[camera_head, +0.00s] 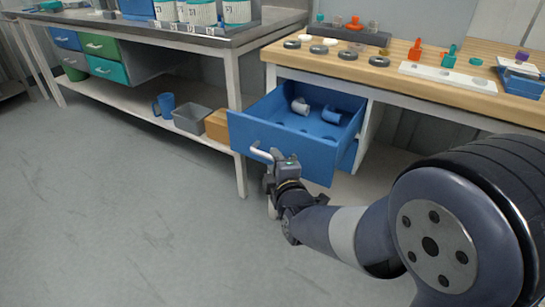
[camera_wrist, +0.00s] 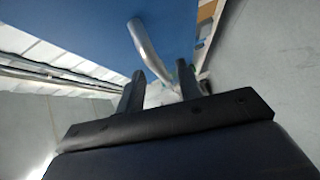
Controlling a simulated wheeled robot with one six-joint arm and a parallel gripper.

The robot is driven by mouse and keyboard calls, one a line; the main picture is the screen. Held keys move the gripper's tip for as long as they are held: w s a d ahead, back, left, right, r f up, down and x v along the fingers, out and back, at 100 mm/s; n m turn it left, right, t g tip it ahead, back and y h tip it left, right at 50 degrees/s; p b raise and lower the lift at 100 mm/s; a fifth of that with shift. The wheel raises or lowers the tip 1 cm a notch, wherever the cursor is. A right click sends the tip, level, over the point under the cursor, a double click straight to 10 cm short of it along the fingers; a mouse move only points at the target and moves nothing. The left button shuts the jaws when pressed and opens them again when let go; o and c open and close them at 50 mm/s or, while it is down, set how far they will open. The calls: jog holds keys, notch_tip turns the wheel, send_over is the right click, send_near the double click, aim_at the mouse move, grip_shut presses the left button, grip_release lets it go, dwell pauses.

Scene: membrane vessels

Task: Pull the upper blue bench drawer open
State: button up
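The upper blue bench drawer (camera_head: 283,146) is pulled well out from under the wooden bench, with its inside showing. A silver bar handle (camera_head: 260,153) is on its front. My gripper (camera_head: 270,170) is at the right end of this handle. In the wrist view, the handle (camera_wrist: 147,45) runs down from the blue drawer front (camera_wrist: 90,35) to between my two dark fingers (camera_wrist: 160,80). The fingers look closed around the bar; their contact faces are partly hidden.
The wooden bench top (camera_head: 385,72) holds discs, small orange and teal parts and a white plate. Part of a lower blue drawer (camera_head: 348,156) shows beneath. A steel table (camera_head: 232,40) stands left, with a grey bin (camera_head: 192,119) on its shelf. The floor in front is clear.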

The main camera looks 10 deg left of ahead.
jog(key=p+v, duration=0.1)
jog(key=v, duration=0.7)
jog(key=shift+w+a, duration=0.1)
jog(key=b+x, duration=0.2)
jog(key=x, duration=0.8)
jog(key=shift+w, duration=0.5)
